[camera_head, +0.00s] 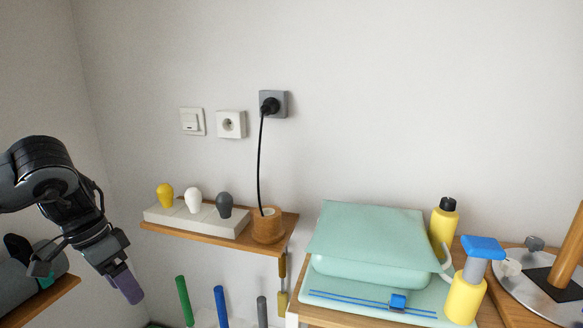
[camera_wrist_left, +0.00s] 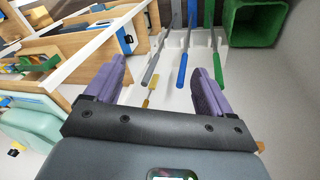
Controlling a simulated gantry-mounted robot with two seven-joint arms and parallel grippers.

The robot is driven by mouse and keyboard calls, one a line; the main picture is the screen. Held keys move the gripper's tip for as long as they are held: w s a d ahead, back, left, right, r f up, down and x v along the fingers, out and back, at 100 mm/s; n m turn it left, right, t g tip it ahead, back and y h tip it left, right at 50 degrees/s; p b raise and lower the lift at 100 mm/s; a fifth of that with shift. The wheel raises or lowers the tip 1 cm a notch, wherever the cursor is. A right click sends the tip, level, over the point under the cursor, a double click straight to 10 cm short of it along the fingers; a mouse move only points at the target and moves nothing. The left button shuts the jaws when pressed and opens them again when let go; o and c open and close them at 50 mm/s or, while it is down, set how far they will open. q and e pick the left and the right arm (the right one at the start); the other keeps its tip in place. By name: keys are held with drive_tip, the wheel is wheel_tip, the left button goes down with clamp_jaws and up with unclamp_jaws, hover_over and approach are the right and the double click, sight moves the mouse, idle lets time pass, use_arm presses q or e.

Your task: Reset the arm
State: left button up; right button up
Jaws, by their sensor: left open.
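My left gripper (camera_head: 124,287) hangs at the lower left in the head view, its purple fingertips pointing down, apart from the wall shelf. In the left wrist view the two purple fingers of the left gripper (camera_wrist_left: 158,85) are spread wide with nothing between them. Beyond them are a blue-handled tool (camera_wrist_left: 182,70), a green-handled tool (camera_wrist_left: 209,66) and a grey-handled tool (camera_wrist_left: 151,68) by a white rack. My right gripper shows in neither view.
A wooden shelf (camera_head: 284,232) holds yellow, white and grey bulb-shaped pieces and a wooden cup. A mint-green box (camera_head: 365,240), yellow bottles and a steel disc stand at the right. A green bin (camera_wrist_left: 253,22) is at the wrist view's top right. A black cord hangs from a socket.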

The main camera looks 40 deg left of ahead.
use_arm(q)
drive_tip(key=d+f+m+g+h, duration=0.2)
drive_tip(key=d+f+h, duration=0.1)
drive_tip(key=d+f, duration=0.85)
drive_tip(key=d+f+m+g+h, duration=0.1)
drive_tip(key=d+f+h, duration=0.3)
drive_tip(key=d+f, duration=0.75)
drive_tip(key=d+f+n+t+h, duration=0.1)
drive_tip(key=d+f+t, duration=0.35)
drive_tip(key=d, duration=0.55)
drive_tip(key=d+f+n+t, duration=0.1)
drive_tip(key=d+f+t, duration=0.4)
drive_tip(key=d, duration=0.4)
drive_tip(key=s+a+f+g+y, duration=0.3)
drive_tip(key=s+a+g+y, duration=0.2)
drive_tip(key=a+y, duration=0.55)
wheel_tip(320, 180, up, 31)
drive_tip(key=m+p, duration=0.1)
drive_tip(key=p, duration=3)
drive_tip(key=shift+s+a, duration=0.3)
drive_tip(key=shift+a, duration=0.1)
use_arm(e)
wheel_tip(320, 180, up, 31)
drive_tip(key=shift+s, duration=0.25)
